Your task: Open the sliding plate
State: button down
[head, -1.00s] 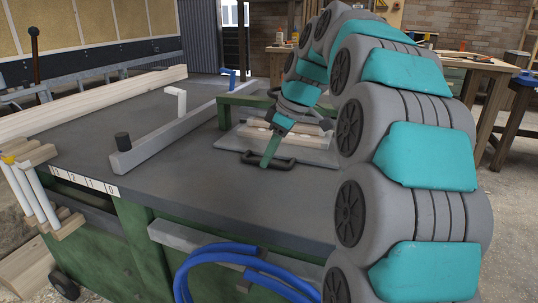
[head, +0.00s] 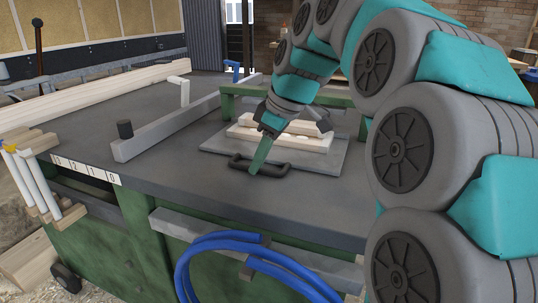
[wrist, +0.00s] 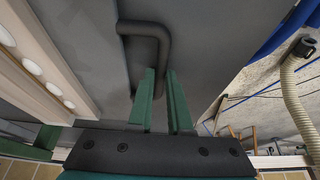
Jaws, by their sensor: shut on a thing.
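The sliding plate (head: 216,145) is a flat grey sheet on the dark table top, carrying pale wooden strips (head: 240,133). A black bar handle (head: 240,160) is at its front edge; it also shows in the wrist view (wrist: 146,28). My gripper (head: 258,168) reaches down from the right with green fingers shut on the handle. In the wrist view the fingers (wrist: 162,75) are at the handle, and their exact contact is partly hidden. The plate extends forward from the green frame (head: 228,104); my arm hides part of its far side.
A grey fence bar (head: 165,135) with a white upright lies left of the plate. A blue hose (head: 215,240) hangs at the table's front. Table surface between the handle and the front edge is clear. Long timber (head: 110,90) lies along the back left.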

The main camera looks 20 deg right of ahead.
jog(key=s+a+b, duration=0.1)
jog(key=s+a, duration=0.8)
jog(key=shift+b, duration=0.35)
jog(key=c, duration=0.8)
grip_release()
jog(key=shift+w, duration=0.1)
jog(key=shift+c, duration=0.2)
jog(key=v, duration=0.7)
jog(key=shift+r, duration=0.35)
jog(key=shift+s+d, duration=0.1)
jog(key=shift+s, duration=0.15)
